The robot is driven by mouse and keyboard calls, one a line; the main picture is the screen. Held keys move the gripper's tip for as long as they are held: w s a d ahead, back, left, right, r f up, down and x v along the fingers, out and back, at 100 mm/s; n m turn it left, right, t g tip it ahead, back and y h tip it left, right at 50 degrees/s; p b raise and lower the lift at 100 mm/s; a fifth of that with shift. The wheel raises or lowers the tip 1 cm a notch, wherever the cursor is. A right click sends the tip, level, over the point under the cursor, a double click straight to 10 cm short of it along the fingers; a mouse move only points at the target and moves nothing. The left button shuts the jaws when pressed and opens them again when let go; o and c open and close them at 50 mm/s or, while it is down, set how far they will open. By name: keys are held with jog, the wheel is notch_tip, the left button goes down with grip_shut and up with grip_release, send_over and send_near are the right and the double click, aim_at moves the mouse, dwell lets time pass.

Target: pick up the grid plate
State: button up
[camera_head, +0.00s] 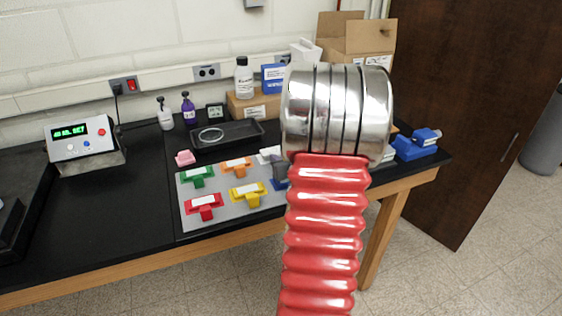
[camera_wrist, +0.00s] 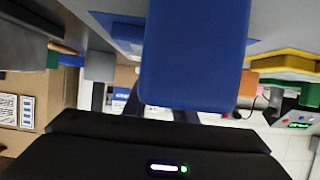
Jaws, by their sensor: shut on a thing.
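A grey plate (camera_head: 236,208) lies on the black bench with coloured T-shaped pieces on it; I see no grid pattern on it. My gripper (camera_wrist: 165,118) shows in the wrist view as a black body, shut on a large blue block (camera_wrist: 195,55) that hides its fingertips. In the head view, my arm covers most of the gripper at the plate's right end. A blue piece (camera_head: 279,184) shows beside the arm there. I cannot tell whether the blue block touches the plate. No other grid plate can be made out.
Green (camera_head: 197,175), orange (camera_head: 235,165), red (camera_head: 204,205) and yellow (camera_head: 248,194) pieces sit on the plate. A black tray (camera_head: 226,136) and bottles stand behind. A control box (camera_head: 84,143) is at left, cardboard boxes (camera_head: 355,35) behind right.

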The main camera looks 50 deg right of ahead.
notch_tip(320, 180, up, 8)
jog(key=shift+r, duration=0.15)
